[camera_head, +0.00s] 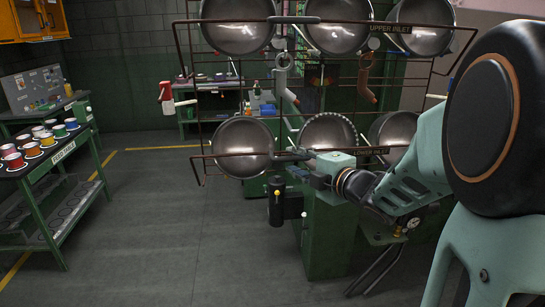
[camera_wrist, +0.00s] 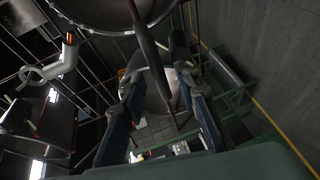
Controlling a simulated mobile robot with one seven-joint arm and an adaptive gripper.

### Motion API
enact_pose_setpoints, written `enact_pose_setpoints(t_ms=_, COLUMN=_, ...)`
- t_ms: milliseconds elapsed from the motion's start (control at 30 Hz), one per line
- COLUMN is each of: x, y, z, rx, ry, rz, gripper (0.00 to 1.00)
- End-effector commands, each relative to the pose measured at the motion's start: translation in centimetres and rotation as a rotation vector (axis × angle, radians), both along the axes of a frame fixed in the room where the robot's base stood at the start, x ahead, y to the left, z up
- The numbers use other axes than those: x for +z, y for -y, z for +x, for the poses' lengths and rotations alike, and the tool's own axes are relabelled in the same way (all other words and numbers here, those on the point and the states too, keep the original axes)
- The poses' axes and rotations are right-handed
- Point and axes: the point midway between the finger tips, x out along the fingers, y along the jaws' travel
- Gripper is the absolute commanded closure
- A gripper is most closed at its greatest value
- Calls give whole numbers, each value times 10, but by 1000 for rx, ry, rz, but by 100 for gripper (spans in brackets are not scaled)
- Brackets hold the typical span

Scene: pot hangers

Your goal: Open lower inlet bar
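The lower inlet bar (camera_head: 232,154) is a thin dark rod across the front of the lower row of metal pots (camera_head: 243,147). Its "LOWER INLET" label (camera_head: 371,151) is to the right, partly beside my arm. A dark grip section (camera_head: 291,156) is near the bar's middle. My gripper (camera_head: 303,170) is at this section, reaching in from the right. In the wrist view my gripper (camera_wrist: 158,78) has its two blue fingers spread apart. A dark, thick-handled bar (camera_wrist: 150,48) runs between and beyond them. I cannot tell whether either finger touches it.
The upper inlet bar (camera_head: 390,28) crosses the upper pots. Curved pipe hooks (camera_head: 283,75) hang between rows. A table with coloured cups (camera_head: 45,225) stands left. The middle floor is clear.

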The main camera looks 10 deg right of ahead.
Motion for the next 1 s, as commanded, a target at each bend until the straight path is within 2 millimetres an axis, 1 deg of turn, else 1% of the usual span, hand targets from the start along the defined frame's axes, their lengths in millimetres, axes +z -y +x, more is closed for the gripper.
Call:
enact_pose_setpoints(t_ms=33, x=-1, y=-3, z=7, rx=0, ry=-1, rz=1, gripper=71)
enact_pose_setpoints(t_ms=100, x=-2, y=-5, z=13, rx=0, ry=0, rz=1, gripper=71)
enact_pose_setpoints(t_ms=200, x=-4, y=-8, z=19, rx=0, ry=0, rz=0, gripper=71)
enact_pose_setpoints(t_ms=533, x=-4, y=-9, z=22, rx=-1, ry=0, rz=-1, gripper=71)
enact_pose_setpoints(t_ms=800, x=-4, y=-8, z=22, rx=-1, ry=0, rz=0, gripper=100)
enact_pose_setpoints(t_ms=1000, x=-4, y=-8, z=21, rx=-1, ry=0, rz=0, gripper=100)
